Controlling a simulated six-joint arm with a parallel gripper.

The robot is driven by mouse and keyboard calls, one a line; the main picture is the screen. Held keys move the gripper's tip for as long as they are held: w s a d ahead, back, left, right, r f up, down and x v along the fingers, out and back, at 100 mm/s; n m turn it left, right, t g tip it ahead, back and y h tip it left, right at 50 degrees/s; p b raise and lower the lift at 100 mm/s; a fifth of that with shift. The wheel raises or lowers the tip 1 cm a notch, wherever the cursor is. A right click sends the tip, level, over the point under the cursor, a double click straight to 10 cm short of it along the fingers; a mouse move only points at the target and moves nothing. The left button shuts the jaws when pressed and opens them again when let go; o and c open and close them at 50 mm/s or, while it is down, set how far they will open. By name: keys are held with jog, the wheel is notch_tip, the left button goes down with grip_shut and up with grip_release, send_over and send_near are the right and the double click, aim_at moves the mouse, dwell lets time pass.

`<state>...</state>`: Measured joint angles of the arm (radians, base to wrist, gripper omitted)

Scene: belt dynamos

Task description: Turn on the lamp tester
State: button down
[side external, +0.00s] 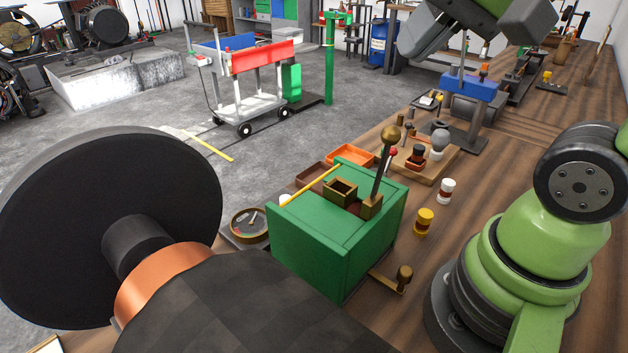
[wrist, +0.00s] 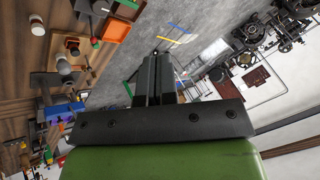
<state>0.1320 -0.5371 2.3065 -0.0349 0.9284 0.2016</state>
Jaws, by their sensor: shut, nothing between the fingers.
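The likely lamp tester is a wooden board (side external: 440,163) on the bench, bearing a grey bulb on a white base (side external: 440,138), a dark-and-red round part (side external: 416,156) and small posts. I cannot tell for sure which part is its switch, and the bulb looks unlit. In the wrist view, a pale round bulb (wrist: 63,67) shows at the left, among small parts on the wood. My gripper (wrist: 155,58) is shut and empty in the wrist view, its fingers over the grey floor, apart from the bench items. In the side external view its fingertips cannot be made out.
A green box (side external: 335,235) with a brass-ball lever (side external: 390,137) and a side crank (side external: 404,273) stands in front of the board. An orange tray (side external: 350,157) lies beside it. Yellow (side external: 424,222) and white-and-red (side external: 446,190) small cylinders stand on the bench. A blue-topped stand (side external: 469,84) is behind.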

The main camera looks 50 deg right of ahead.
jog(key=s+a+f+n+y, duration=0.1)
jog(key=s+a+f+n, duration=0.1)
jog(key=s+a+n, duration=0.15)
jog(key=w+d+f+m+g+h, duration=0.1)
jog(key=w+d+m+g+h, duration=0.2)
jog(key=w+d, duration=0.9)
jog(key=g+h, duration=0.3)
jog(key=h, duration=0.1)
send_over(397, 147)
jog(key=w+a, duration=0.2)
jog(key=a, duration=0.1)
jog(key=shift+n, duration=0.25)
notch_tip(397, 147, down, 21)
jog(key=shift+w+a+r, duration=0.1)
jog(key=shift+w+a, duration=0.05)
jog(key=d, duration=0.1)
jog(key=s+f, duration=0.1)
jog(key=d, duration=0.1)
jog(key=shift+s+d+f+h, duration=0.25)
jog(key=shift+s+d+h, duration=0.05)
jog(key=shift+s+d+f, duration=0.15)
jog(key=shift+s+d, duration=0.1)
jog(key=shift+d, duration=0.1)
